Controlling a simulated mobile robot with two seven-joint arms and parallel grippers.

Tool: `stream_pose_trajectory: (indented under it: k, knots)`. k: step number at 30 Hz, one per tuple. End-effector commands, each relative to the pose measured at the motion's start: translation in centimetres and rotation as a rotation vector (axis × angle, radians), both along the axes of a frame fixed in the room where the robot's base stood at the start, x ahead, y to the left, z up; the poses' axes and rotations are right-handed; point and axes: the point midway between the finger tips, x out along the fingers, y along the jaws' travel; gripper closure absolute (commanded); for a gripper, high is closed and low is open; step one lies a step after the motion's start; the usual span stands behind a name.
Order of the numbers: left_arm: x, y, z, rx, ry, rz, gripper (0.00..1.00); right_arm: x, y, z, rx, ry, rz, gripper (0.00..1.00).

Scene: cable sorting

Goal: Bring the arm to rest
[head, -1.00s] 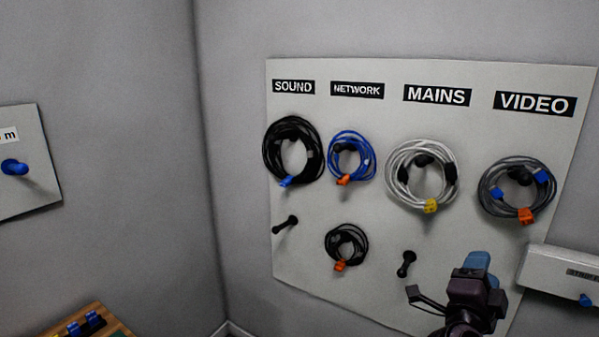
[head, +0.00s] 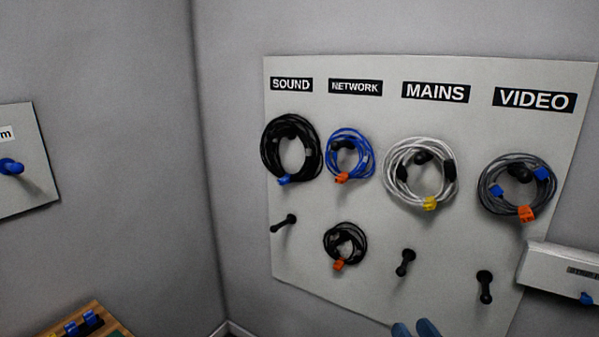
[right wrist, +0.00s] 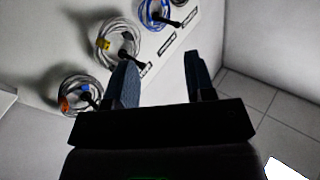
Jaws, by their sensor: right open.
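My right gripper (head: 416,329) shows only as blue fingertips at the bottom edge of the head view. In the right wrist view its two fingers (right wrist: 160,82) stand apart with nothing between them. The pegboard (head: 380,275) is behind it, with coiled cables hanging on pegs above and away from the fingers. My left gripper is not in view.
On the board hang a black coil (head: 264,155), a blue coil (head: 369,160), a white coil (head: 389,185), a grey coil (head: 484,190) and a small black coil (head: 362,243). Bare pegs (head: 484,287) stick out below. A white box (head: 560,262) juts out at right.

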Motion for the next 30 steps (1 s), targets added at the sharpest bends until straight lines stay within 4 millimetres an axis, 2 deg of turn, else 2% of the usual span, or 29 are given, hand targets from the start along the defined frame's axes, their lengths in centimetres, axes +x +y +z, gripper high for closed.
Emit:
stream_pose_trajectory:
  k: [1,6,9,12,15,19,22,30]
  knots:
    - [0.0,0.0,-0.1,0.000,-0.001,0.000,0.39,-1.0,-0.5,-2.8,-0.052,0.078,-0.021,0.50]
    - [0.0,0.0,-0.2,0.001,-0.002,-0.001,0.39,-5.7,-3.0,-11.6,-0.241,0.336,-0.109,0.50]
    - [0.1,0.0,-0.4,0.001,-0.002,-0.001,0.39,-9.3,-4.7,-15.8,-0.339,0.455,-0.159,0.50]
    - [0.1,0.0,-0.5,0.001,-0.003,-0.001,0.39,-12.9,-5.7,-18.7,-0.376,0.532,-0.189,0.50]
    - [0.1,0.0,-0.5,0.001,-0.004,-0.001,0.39,-15.8,-6.1,-20.7,-0.367,0.593,-0.200,0.50]
    - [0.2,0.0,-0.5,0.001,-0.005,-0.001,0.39,-18.1,-6.4,-22.0,-0.360,0.640,-0.208,0.50]
    - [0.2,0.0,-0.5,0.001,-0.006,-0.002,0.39,-18.8,-6.5,-22.4,-0.360,0.653,-0.210,0.50]
    - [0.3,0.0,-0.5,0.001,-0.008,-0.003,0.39,-18.8,-6.5,-22.4,-0.360,0.653,-0.209,0.50]
